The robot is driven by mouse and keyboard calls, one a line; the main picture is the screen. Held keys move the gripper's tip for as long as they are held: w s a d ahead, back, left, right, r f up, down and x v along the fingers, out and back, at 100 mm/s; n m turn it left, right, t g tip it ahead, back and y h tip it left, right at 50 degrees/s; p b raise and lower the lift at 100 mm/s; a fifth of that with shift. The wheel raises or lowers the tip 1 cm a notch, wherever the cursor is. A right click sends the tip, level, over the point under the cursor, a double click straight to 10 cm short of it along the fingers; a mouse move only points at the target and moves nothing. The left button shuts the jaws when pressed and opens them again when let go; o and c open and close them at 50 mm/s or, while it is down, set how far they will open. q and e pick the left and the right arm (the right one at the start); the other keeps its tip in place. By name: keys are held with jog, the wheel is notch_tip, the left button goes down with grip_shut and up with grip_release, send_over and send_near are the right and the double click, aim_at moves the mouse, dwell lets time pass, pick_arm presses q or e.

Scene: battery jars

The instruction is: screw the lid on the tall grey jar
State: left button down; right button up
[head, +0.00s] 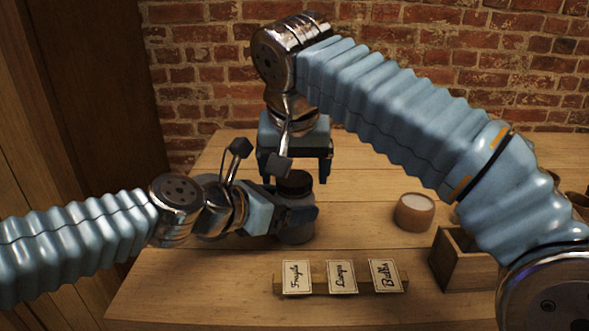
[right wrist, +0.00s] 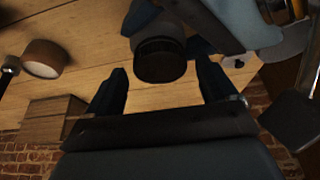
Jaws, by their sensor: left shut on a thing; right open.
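The tall grey jar (head: 297,225) stands upright on the table, with a dark lid (head: 295,183) on its top. Whether the lid is tight I cannot tell. My left gripper (head: 296,215) is shut on the jar's body from the left, below the lid. My right gripper (head: 297,177) points down from above and is open, its two fingers apart on either side of the lid. In the right wrist view the dark lid (right wrist: 160,60) shows between and beyond the open fingers (right wrist: 160,85), not touched by them. The jar's far side is hidden.
A small round jar with a pale top (head: 414,212) stands to the right. An open wooden box (head: 462,262) is at the right front. A wooden strip holds three cards, Fragile (head: 297,277), Lamps (head: 341,277) and Bulbs (head: 385,275). A brick wall (head: 210,60) stands behind the table.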

pick_arm(q)
jog(key=shift+f, duration=0.1)
pick_arm(e)
jog(key=shift+r, duration=2.15)
jog(key=shift+o, duration=1.1)
pick_arm(q)
grip_release()
jog(key=p+v, duration=0.1)
jog(key=v, duration=1.3)
pick_arm(e)
jog(key=shift+r, duration=0.65)
pick_arm(q)
jog(key=shift+d, duration=0.1)
